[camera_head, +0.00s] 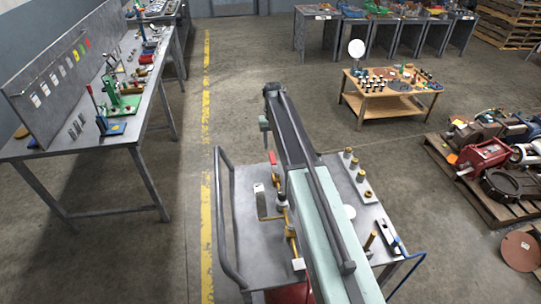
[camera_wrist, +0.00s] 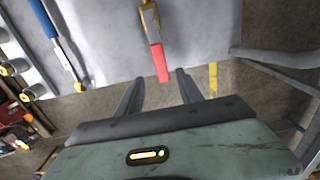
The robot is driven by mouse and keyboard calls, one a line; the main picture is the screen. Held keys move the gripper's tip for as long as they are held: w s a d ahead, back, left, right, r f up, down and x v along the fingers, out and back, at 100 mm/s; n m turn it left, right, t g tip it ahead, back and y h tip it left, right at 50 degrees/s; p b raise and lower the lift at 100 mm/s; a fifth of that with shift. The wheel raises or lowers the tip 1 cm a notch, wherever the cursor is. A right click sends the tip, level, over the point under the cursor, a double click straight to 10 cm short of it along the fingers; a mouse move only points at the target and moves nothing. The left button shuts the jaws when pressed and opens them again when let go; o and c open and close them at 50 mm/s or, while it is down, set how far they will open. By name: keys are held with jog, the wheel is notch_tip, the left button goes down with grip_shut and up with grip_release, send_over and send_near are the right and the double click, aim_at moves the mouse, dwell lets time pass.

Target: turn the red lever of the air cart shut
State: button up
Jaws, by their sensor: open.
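The air cart (camera_head: 240,215) is a grey metal trolley in front of me, partly hidden by my arm. Its red lever (camera_head: 272,157) stands near the far edge of the top, on a yellow brass pipe (camera_head: 292,243). In the wrist view the red lever (camera_wrist: 160,62) points toward me from its yellow mount (camera_wrist: 150,22). My gripper (camera_head: 265,135) hangs downward from the arm's far end, beyond the lever. In the wrist view my gripper (camera_wrist: 160,78) has its fingers spread, and the lever's end lies just ahead, between the lines of the fingers, apparently untouched.
Brass fittings (camera_head: 355,165) and a blue-handled tool (camera_head: 388,236) lie on the cart's right side. A grey bent handle (camera_head: 222,215) rises at its left. A workbench (camera_head: 90,135) stands left, a wooden table (camera_head: 388,103) and a loaded pallet (camera_head: 480,200) right. The floor between is clear.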

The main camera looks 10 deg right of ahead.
aim_at(272, 157)
notch_tip(272, 157, down, 7)
jog(key=b, duration=0.6)
jog(key=shift+a, duration=0.1)
grip_shut()
dwell(0.9)
